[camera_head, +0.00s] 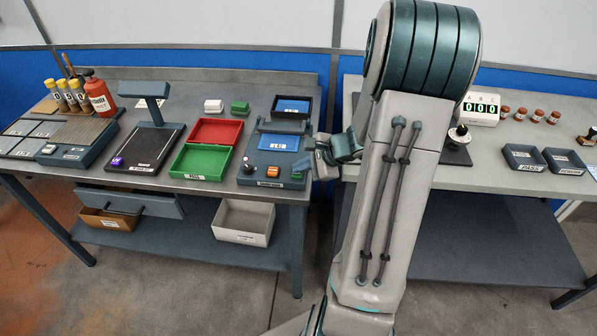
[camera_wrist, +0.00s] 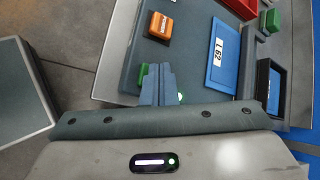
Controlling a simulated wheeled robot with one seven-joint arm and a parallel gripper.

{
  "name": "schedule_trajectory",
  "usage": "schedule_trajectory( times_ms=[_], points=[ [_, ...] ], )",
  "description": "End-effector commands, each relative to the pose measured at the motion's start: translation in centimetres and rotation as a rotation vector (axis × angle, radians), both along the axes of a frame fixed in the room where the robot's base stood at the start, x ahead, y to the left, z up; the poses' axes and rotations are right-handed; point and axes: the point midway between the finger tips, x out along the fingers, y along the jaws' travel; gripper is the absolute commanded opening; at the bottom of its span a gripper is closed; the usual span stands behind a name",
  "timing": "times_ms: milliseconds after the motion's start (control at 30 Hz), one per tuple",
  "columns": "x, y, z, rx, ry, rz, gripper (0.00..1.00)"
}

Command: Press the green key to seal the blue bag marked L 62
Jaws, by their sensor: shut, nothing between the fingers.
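The sealing device (camera_head: 258,183) stands at the right end of the left bench. The blue bag (camera_wrist: 222,72) marked L 62 lies flat on it; it also shows in the head view (camera_head: 276,141). The green key (camera_wrist: 143,74) shows only in part, behind my fingertips; a small bright green spot shows on their other side. My gripper (camera_wrist: 157,78) is shut and empty, its fingertips right over the key. I cannot tell whether they touch it.
An orange key (camera_wrist: 160,27) sits beside the green key on the device. A dark tray (camera_head: 307,113) with another blue item stands behind. Red (camera_head: 215,131) and green (camera_head: 201,161) trays lie to the left. The second bench (camera_head: 480,177) is right, past a gap.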

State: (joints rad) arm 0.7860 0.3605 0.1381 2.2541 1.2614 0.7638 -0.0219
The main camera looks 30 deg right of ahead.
Motion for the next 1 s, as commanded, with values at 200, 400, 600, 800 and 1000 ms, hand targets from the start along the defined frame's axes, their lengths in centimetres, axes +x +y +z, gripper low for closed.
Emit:
schedule_trajectory(
  times_ms=[200,400,600,800,1000],
  points=[
    [0.0,0.0,1.3,-0.001,-0.001,0.001,0.0],
    [0.0,0.0,1.6,0.0,0.0,0.0,0.0],
    [0.0,0.0,1.6,0.0,0.0,0.0,0.0],
    [0.0,0.0,2.8,-0.001,-0.001,0.0,0.0],
    [0.0,0.0,4.9,-0.002,-0.001,0.0,0.0]
  ],
)
